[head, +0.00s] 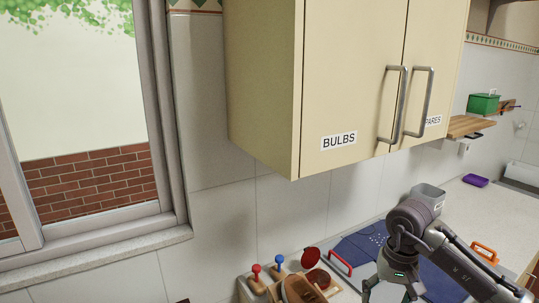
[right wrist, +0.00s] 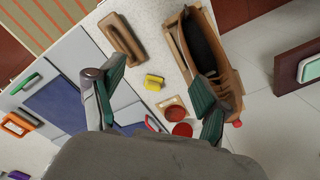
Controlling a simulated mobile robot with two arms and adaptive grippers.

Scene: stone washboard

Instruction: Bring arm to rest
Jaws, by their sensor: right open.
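My right gripper (head: 393,290) is at the bottom right of the head view, over the counter, with its arm coming in from the right. In the right wrist view my right gripper (right wrist: 158,80) has its two green-padded fingers spread wide apart with nothing held between them. A small yellow block (right wrist: 153,82) shows beyond the gap between the fingers, on the counter below. My left gripper is in neither view.
Cream wall cabinets (head: 265,80) labelled BULBS hang above the counter. A brown bag-like object (right wrist: 213,50), a brown wooden block (right wrist: 122,39) and red discs (right wrist: 182,130) lie below. A window (head: 80,120) is at left.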

